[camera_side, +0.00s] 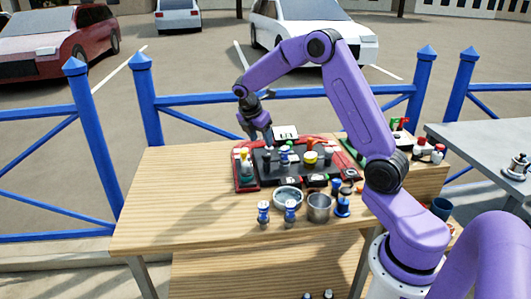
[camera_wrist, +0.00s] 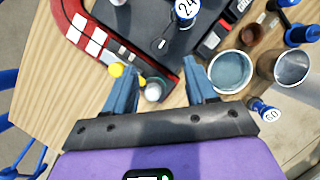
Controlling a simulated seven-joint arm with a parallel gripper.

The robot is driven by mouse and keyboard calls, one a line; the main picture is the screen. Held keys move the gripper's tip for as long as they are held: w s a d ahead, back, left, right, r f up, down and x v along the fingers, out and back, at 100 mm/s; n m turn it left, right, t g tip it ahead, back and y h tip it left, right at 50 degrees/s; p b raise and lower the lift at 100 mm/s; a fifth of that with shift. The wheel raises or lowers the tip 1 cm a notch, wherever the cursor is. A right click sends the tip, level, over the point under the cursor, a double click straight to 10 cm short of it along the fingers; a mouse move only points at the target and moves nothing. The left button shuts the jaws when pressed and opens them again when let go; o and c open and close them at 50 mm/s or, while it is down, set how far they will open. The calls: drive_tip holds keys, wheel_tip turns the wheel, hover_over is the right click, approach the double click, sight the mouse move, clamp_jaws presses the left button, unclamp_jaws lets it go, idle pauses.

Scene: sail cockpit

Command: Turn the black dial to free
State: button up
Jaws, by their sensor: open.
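My gripper (camera_side: 257,133) hangs over the left part of a dark panel (camera_side: 285,176) on the wooden table in the side view. In the wrist view my gripper (camera_wrist: 161,72) has its two blue-grey fingers spread apart. A small grey-white round-topped piece (camera_wrist: 153,92) shows between them, near the left finger, with a yellow piece (camera_wrist: 116,70) beyond that finger. I cannot tell whether the fingers touch anything. Several small knobs and pieces stand on the panel. I cannot pick out the black dial or read any "free" mark for certain.
A red tray (camera_wrist: 85,35) borders the panel. A blue-grey bowl (camera_wrist: 231,72) and a metal cup (camera_side: 319,206) stand in front, with small blue-and-white pieces (camera_side: 263,211) beside them. The table's front left (camera_side: 170,215) is bare. A blue fence (camera_side: 90,130) runs behind.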

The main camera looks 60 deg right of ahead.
sight(266, 154)
drive_tip(key=x, duration=0.8)
drive_tip(key=c, duration=1)
